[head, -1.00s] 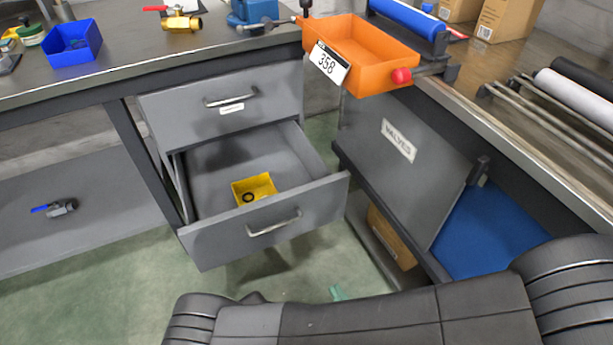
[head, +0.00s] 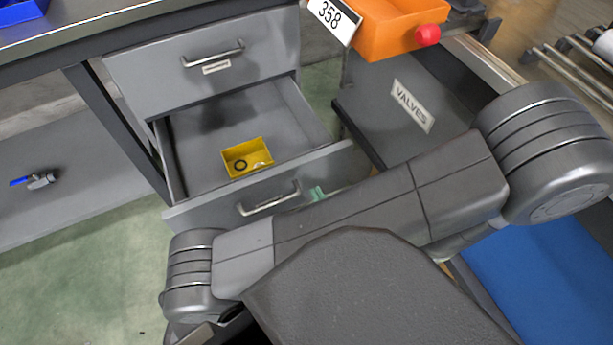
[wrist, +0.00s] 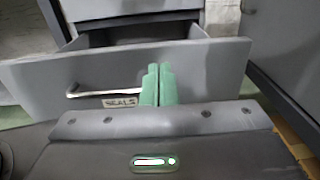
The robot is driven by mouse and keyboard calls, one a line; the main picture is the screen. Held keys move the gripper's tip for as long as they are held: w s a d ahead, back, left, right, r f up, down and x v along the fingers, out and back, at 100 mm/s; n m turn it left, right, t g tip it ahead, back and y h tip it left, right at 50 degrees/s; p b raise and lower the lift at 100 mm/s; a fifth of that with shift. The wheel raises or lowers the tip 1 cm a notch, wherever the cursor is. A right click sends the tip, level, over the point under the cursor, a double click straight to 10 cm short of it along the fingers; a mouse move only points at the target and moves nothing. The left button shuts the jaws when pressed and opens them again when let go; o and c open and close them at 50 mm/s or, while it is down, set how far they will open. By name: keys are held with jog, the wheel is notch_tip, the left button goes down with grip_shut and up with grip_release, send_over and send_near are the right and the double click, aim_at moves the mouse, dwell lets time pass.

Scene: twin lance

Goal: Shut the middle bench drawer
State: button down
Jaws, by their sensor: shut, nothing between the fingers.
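The grey middle drawer (head: 337,163) stands open below a closed upper drawer. Its front has a metal bar handle (head: 268,199). In the wrist view the drawer front (wrist: 32,88) fills the upper part, with a SEALS label (wrist: 120,102) beside the handle (wrist: 105,90). My gripper's green fingers (wrist: 159,84) are shut and empty, in front of the panel and right of the handle. In the head view a bit of my gripper (head: 317,193) shows at the panel, the rest hidden behind my arm. I cannot tell whether the fingers touch the panel.
A yellow bin (head: 247,157) with a dark ring lies inside the open drawer. The closed upper drawer (head: 215,70) is above. A cabinet panel labelled VALVES (head: 411,105) stands close on the right, with an orange tray (head: 385,27) above it.

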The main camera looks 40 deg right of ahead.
aim_at(301, 166)
jog(key=shift+b+x, duration=0.8)
jog(key=shift+x, duration=2.4)
jog(key=shift+d, duration=0.15)
